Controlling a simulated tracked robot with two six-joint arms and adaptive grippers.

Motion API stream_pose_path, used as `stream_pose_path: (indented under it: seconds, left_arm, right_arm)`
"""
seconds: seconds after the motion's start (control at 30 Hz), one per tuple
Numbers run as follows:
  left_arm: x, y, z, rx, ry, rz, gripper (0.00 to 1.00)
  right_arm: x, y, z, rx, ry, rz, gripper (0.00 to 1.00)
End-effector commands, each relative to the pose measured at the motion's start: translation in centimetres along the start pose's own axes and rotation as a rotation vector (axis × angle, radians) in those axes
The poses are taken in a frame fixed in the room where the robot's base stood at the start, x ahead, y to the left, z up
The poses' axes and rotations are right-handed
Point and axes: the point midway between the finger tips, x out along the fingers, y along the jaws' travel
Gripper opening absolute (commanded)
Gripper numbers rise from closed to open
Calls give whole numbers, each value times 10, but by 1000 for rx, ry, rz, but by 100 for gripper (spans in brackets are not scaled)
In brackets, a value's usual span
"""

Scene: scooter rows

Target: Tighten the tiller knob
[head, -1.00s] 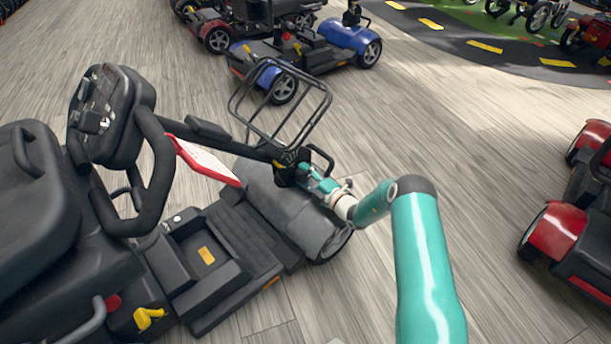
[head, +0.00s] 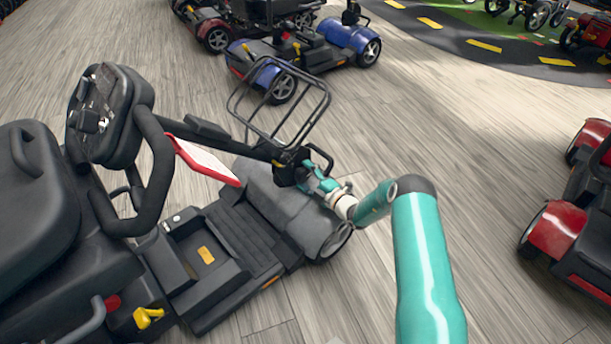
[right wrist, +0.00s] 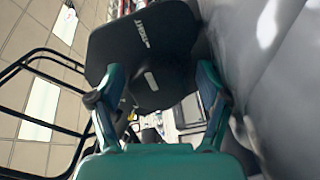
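The tiller of the near black scooter (head: 235,265) lies folded down, running from the handlebar console (head: 103,115) to a black pivot (head: 288,165) by the wire basket. My right gripper (head: 306,178) is at that pivot, its teal fingers beside the black parts. The tiller knob cannot be made out clearly in the head view. In the right wrist view my fingers (right wrist: 160,78) stand apart on either side of a dark lobed part (right wrist: 155,90), below a black piece with white lettering (right wrist: 150,42). Whether they press on it is unclear. My left gripper is out of view.
The wire basket (head: 280,105) stands just beyond the pivot, and its bars fill the left of the right wrist view. A red-edged white plate (head: 205,160) hangs at the tiller. A red scooter (head: 555,230) stands right and a blue one (head: 345,38) behind; floor between is clear.

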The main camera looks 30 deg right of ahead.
Motion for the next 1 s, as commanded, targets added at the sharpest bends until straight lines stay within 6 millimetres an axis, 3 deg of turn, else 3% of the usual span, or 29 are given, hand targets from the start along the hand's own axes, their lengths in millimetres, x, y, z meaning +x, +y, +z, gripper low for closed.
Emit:
stream_pose_path:
  seconds: [0.27, 0.43, 1.0]
  left_arm:
    - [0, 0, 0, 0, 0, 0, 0]
    - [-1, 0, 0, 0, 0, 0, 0]
    - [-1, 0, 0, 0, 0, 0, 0]
  right_arm:
    - [0, 0, -2, -1, 5, -1, 81]
    - [-11, 0, -1, -1, 4, -2, 81]
    - [-110, -1, 0, -1, 1, -1, 81]
